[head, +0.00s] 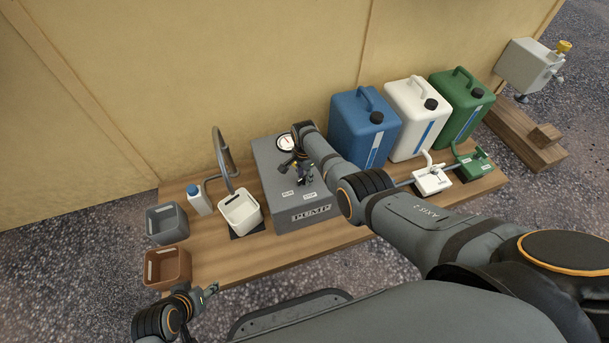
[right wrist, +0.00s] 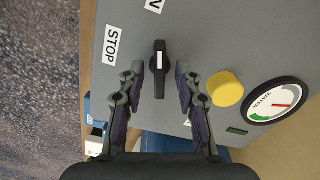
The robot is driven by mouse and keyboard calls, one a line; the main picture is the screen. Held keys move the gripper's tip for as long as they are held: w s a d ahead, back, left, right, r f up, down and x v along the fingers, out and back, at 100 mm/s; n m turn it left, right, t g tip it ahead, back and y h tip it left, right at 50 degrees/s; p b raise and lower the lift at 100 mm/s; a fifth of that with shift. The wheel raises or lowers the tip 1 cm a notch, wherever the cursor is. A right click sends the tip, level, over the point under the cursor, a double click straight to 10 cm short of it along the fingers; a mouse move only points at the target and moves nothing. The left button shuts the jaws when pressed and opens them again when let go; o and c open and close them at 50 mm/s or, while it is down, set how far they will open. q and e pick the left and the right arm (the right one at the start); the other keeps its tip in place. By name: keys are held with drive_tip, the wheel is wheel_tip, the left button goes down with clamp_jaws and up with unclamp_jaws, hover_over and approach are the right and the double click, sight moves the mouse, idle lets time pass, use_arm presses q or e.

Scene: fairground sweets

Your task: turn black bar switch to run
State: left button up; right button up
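The black bar switch (right wrist: 159,72) is on the grey pump box (head: 268,165). In the right wrist view its bar runs up and down, with a white mark on its upper part. The STOP label (right wrist: 111,45) is to its upper left; another label (right wrist: 155,5), cut off and ending in N, is above it. My right gripper (right wrist: 160,72) is open, one finger on each side of the bar, with gaps visible. In the head view my right gripper (head: 302,173) hides the switch. My left gripper (head: 212,289) is low by the board's front edge, its opening unclear.
A yellow button (right wrist: 225,88) and a water gauge (right wrist: 275,101) are right of the switch. Blue (head: 362,130), white (head: 408,115) and green (head: 462,100) canisters stand right of the pump. A white bin (head: 241,212), bottle (head: 199,200), grey bin (head: 167,224) and brown bin (head: 167,266) are left.

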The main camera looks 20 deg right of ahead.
sight(304, 177)
wheel_tip(304, 177, up, 12)
idle(0.5)
idle(0.3)
